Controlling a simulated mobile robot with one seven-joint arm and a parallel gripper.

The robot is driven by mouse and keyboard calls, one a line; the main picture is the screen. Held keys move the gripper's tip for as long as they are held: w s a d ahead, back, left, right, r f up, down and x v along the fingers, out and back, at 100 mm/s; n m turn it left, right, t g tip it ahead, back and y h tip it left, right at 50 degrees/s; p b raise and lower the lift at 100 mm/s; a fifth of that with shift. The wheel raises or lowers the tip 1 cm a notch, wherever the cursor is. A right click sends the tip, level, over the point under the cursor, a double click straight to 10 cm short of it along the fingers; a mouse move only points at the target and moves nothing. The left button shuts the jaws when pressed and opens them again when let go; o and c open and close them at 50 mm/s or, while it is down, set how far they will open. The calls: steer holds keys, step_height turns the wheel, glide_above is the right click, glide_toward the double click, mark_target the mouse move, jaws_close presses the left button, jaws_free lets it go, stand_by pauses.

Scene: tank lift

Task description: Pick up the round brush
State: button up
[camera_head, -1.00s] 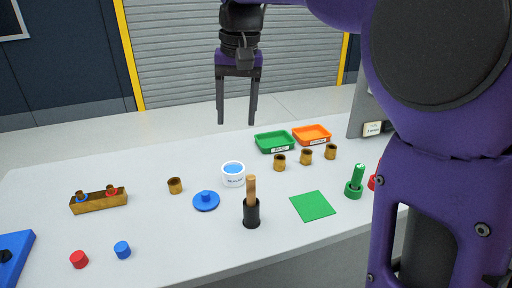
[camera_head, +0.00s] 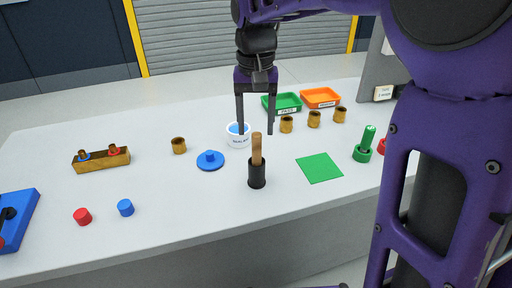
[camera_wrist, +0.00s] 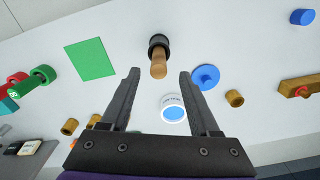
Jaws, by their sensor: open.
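The round brush (camera_head: 256,149) stands upright in a black holder (camera_head: 257,177) on the white table, with its wooden handle up and its lower end hidden inside. My gripper (camera_head: 256,134) is open and points down, with its fingertips near the handle's top in the head view. In the wrist view, the brush handle (camera_wrist: 158,67) and black holder (camera_wrist: 159,43) show beyond the open, empty fingertips (camera_wrist: 160,72). The handle is not between the fingers' full length, and I cannot tell the exact gap.
A white sealant tub (camera_head: 238,140) and a blue lid (camera_head: 210,160) stand left of the holder. A green mat (camera_head: 319,168) lies to its right. Several brass cylinders, a green tray (camera_head: 284,108) and an orange tray (camera_head: 320,103) are behind.

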mark_target(257, 134)
step_height(257, 134, down, 5)
steer(key=shift+s+d+r+b, duration=0.1)
steer(key=shift+d+b, duration=0.05)
steer(key=shift+b, duration=0.4)
jaws_close()
